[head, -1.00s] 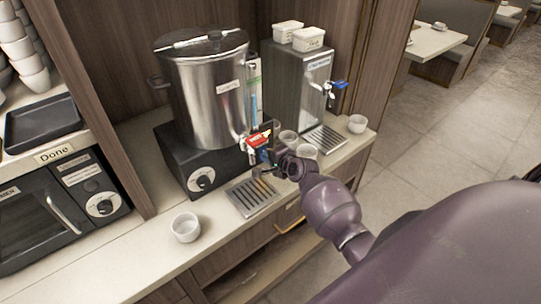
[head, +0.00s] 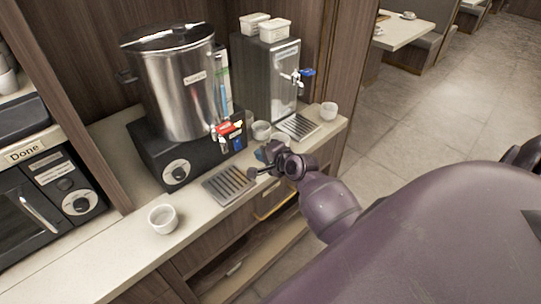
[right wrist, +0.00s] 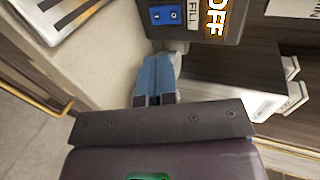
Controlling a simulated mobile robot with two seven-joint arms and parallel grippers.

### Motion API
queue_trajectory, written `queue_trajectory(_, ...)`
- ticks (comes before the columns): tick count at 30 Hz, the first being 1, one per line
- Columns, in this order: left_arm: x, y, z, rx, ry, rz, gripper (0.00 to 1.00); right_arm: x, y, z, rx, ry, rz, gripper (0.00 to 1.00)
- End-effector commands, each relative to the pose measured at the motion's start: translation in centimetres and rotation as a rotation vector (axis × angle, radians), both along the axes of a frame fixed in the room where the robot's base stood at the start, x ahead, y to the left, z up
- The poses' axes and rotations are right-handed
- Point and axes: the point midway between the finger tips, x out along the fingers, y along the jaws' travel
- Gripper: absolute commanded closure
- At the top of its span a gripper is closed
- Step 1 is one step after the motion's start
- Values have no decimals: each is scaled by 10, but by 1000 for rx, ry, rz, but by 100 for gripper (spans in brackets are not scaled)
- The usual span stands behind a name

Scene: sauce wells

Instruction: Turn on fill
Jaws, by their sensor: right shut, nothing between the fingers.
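A dark panel (right wrist: 262,25) at the top of the right wrist view carries a blue rocker switch (right wrist: 166,17). The word FILL stands beside the switch, and OFF is in large letters to its right. My right gripper (right wrist: 154,72) has its blue fingers shut together, empty, just below the switch in that view; I cannot tell whether they touch anything. In the head view my right gripper (head: 264,156) is over the counter's front edge, right of the steel urn (head: 190,90) on its black base (head: 155,150). The switch is not distinguishable there. My left gripper is not in view.
The urn's red-handled tap (head: 229,130) is close to my right gripper. A drip grate (head: 228,185) lies below it. White cups stand on the counter, one at front left (head: 163,219) and one at right (head: 328,111). A second dispenser (head: 262,80) stands behind.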

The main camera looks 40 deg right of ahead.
Motion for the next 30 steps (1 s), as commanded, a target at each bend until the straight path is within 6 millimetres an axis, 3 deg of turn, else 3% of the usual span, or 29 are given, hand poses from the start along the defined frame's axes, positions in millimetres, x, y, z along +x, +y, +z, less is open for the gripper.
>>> queue_trajectory(6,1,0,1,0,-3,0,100,-25,-3,10,0,1,-1,100)
queue_trajectory(12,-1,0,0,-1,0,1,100,-33,-3,15,0,1,-1,100)
queue_trajectory(24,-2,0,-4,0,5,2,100,-32,-3,15,-1,-3,0,100)
queue_trajectory(30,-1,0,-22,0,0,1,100,-18,-7,15,-18,-40,4,100)
